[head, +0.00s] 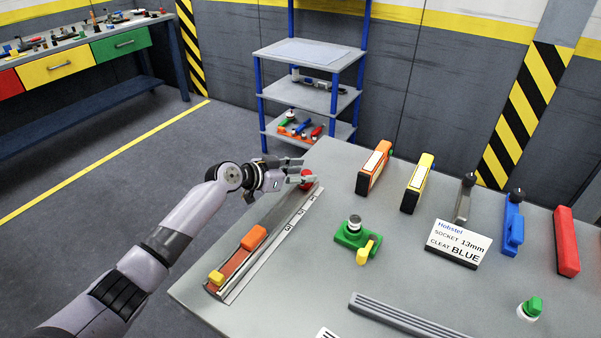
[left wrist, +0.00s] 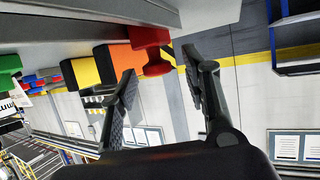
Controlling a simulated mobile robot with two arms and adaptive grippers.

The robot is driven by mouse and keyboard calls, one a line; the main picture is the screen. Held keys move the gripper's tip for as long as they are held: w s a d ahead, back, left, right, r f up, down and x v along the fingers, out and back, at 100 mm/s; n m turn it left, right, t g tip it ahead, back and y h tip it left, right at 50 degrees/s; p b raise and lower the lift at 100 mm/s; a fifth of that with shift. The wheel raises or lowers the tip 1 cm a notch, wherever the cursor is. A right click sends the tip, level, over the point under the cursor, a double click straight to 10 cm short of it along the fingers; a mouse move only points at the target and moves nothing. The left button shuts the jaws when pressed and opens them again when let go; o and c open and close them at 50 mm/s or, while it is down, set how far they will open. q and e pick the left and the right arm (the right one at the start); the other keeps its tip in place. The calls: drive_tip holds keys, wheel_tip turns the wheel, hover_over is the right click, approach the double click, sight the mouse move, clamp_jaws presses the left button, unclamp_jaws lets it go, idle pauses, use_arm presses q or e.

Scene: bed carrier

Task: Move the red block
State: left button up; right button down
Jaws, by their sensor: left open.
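A small red block (head: 306,181) is at the far end of a long grey rail with markings (head: 283,226) on the table. My left gripper (head: 304,169) is open at this block, its fingers reaching in from the left. In the left wrist view the red block (left wrist: 150,42) lies near and between the spread fingertips (left wrist: 162,66), and I cannot tell whether they touch it. The gripper looks empty. A larger red block (head: 566,242) stands at the right of the table. My right gripper is not in view.
An orange and yellow piece (head: 240,258) sits at the rail's near end. A green base (head: 357,236), a label sign (head: 459,243), and orange (head: 374,168), yellow (head: 417,183) and blue (head: 513,225) pieces stand on the table (head: 310,290). A shelf (head: 308,95) is behind.

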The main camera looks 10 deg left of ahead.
use_arm(q)
drive_tip(key=shift+s+a+r, duration=0.1)
drive_tip(key=shift+s+a, duration=0.25)
drive_tip(key=shift+a, duration=0.05)
drive_tip(key=v, duration=1.1)
drive_tip(key=shift+r, duration=0.15)
